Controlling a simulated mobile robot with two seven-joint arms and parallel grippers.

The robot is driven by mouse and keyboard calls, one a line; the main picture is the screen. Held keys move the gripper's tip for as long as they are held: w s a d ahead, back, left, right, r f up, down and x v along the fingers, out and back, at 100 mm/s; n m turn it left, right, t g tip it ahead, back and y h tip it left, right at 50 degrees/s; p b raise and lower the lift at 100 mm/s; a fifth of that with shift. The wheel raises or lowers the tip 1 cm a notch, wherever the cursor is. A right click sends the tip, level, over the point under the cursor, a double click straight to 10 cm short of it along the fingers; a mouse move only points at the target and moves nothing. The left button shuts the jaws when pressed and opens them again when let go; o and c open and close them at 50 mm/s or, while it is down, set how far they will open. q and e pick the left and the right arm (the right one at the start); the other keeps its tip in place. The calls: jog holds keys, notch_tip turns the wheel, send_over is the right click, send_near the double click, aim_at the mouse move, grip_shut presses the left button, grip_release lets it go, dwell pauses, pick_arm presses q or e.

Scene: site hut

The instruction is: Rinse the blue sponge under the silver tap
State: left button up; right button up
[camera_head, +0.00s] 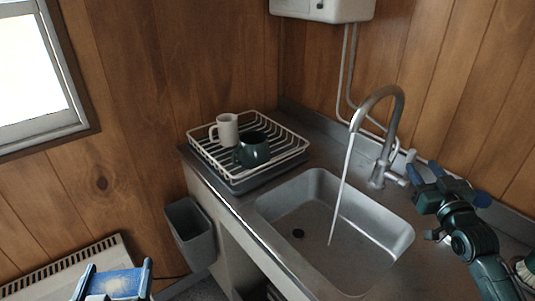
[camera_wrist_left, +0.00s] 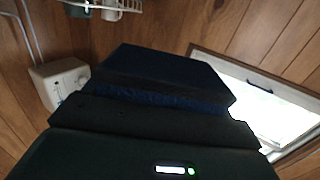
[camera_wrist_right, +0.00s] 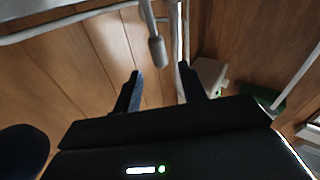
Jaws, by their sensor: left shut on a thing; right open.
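The silver tap (camera_head: 388,125) arches over the steel sink (camera_head: 395,238), and a stream of water runs from its spout into the basin. My left gripper (camera_head: 112,284) is at the bottom left, away from the sink, shut on the blue sponge (camera_head: 120,283). My right gripper (camera_head: 447,190) is open and empty, just right of the tap's base. In the right wrist view, a tap handle (camera_wrist_right: 157,52) shows ahead of and between its fingertips (camera_wrist_right: 160,78), apparently apart from them.
A wire dish rack (camera_head: 293,150) holds a white mug (camera_head: 227,130) and a dark green mug (camera_head: 252,150) left of the sink. A grey bin (camera_head: 190,232) hangs on the counter's left side. A white heater box (camera_head: 322,8) with pipes is above. The basin is otherwise empty.

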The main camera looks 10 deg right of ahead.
jog(key=shift+s+a+f, duration=0.1)
jog(key=shift+s+a, duration=0.05)
jog(key=shift+s, duration=0.8)
jog(key=shift+s+a, duration=0.15)
jog(key=shift+s, duration=0.8)
